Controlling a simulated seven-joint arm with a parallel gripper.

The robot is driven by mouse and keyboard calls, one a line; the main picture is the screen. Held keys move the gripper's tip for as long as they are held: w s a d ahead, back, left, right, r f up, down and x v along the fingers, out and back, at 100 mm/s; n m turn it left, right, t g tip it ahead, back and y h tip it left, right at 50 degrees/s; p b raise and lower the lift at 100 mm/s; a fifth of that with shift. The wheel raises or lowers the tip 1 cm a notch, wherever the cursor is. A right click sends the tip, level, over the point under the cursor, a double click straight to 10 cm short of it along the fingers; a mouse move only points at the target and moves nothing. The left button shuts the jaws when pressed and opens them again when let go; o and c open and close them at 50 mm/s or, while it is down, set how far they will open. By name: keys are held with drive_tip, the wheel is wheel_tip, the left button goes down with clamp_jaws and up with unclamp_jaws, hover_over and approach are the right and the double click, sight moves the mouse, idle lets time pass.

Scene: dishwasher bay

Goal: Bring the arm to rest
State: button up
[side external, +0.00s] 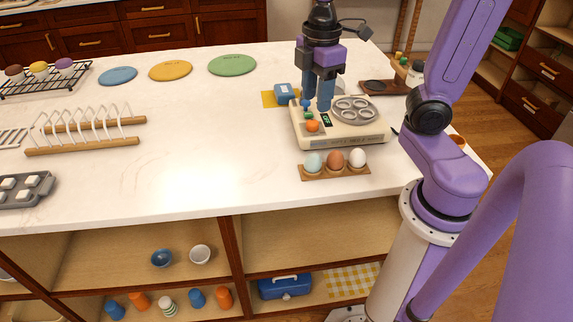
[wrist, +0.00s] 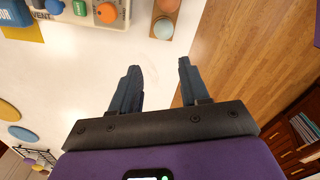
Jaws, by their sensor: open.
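My gripper (side external: 317,104) points down at the left part of a cream appliance (side external: 356,140) on the white counter in the side view. In that view its blue fingers overlap the appliance's control side; the exact height above it is hard to tell. In the wrist view my gripper (wrist: 157,67) is open, the fingers wide apart with nothing between them but counter and floor behind. An orange knob (wrist: 106,13) and a green button (wrist: 80,7) of the appliance show at the top of that view.
A wooden holder (side external: 308,175) with three eggs stands before the appliance. A blue box (side external: 285,92) sits behind it on a yellow mat. Flat coloured discs, a wire dish rack (side external: 82,128) and a grey tray (side external: 25,190) lie to the left. The counter's middle is clear.

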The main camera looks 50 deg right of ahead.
drive_tip(key=s+a+f, duration=0.2)
drive_tip(key=s+f, duration=0.1)
drive_tip(key=s, duration=0.3)
drive_tip(key=s+a+f, duration=0.2)
drive_tip(key=s+f, duration=0.1)
drive_tip(key=s, duration=0.4)
drive_tip(key=shift+s+a+m, duration=0.25)
drive_tip(key=shift+m, duration=0.05)
drive_tip(key=shift+r, duration=0.1)
idle(1.5)
